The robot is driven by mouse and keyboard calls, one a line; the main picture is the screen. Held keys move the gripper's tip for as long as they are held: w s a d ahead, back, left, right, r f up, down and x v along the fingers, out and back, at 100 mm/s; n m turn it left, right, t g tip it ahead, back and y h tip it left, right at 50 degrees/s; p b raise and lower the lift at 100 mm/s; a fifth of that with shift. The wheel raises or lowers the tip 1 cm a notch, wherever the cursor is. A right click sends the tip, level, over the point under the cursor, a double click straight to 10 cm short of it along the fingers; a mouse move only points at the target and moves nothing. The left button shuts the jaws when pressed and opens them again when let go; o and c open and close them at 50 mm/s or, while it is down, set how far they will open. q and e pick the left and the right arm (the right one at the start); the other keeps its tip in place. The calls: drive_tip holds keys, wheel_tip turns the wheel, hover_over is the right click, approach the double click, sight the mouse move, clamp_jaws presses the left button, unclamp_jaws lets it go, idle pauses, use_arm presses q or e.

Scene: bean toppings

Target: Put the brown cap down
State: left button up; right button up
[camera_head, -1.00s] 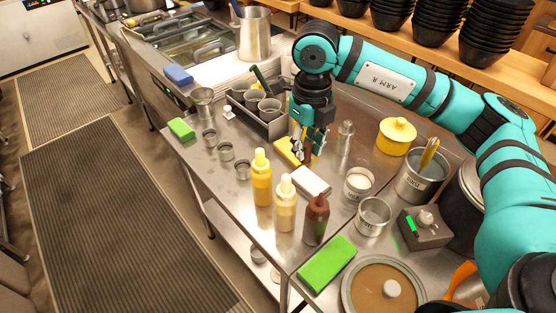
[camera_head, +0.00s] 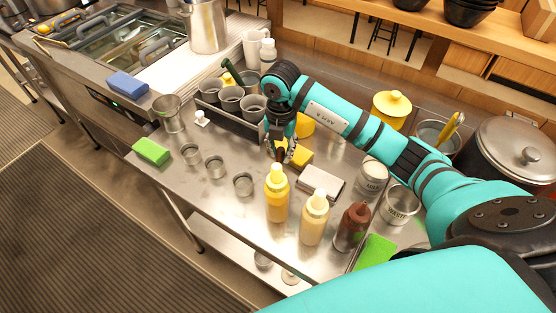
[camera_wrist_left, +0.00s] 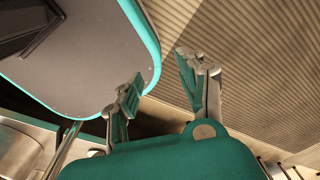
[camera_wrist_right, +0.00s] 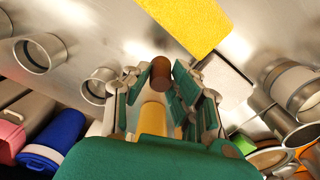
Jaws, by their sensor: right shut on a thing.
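My right gripper (camera_head: 279,150) is low over the steel counter, beside the left end of a yellow block (camera_head: 298,155) and behind the yellow squeeze bottle (camera_head: 277,193). The brown cap (camera_wrist_right: 161,72) shows in the right wrist view as a small round brown piece between the fingertips, with a finger on each side. The gripper is shut on it. I cannot tell whether the cap touches the counter. My left gripper (camera_wrist_left: 160,92) shows only in the left wrist view; its fingers are apart and empty, with floor behind them.
Small metal cups (camera_head: 215,166) stand left of the gripper. A cream bottle (camera_head: 315,219) and a brown bottle (camera_head: 352,228) stand at the front right. A rack of grey cups (camera_head: 230,97) is behind. A white block (camera_head: 321,183) lies right of the gripper.

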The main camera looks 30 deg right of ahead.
sight(279, 160)
drive_tip(key=shift+f, duration=0.85)
wheel_tip(279, 160, down, 4)
drive_tip(key=shift+w+a+r+p, duration=0.1)
drive_tip(key=shift+w+p, duration=0.05)
drive_tip(key=shift+p, duration=0.3)
drive_tip(key=shift+f, duration=0.2)
drive_tip(key=o, duration=0.4)
drive_tip(key=shift+r, duration=0.65)
wheel_tip(279, 160, up, 11)
drive_tip(key=b, duration=0.2)
drive_tip(key=shift+r+b, duration=0.1)
drive_tip(key=shift+b, duration=0.3)
use_arm(q)
drive_tip(key=shift+w+f, duration=0.45)
drive_tip(key=shift+f, duration=0.35)
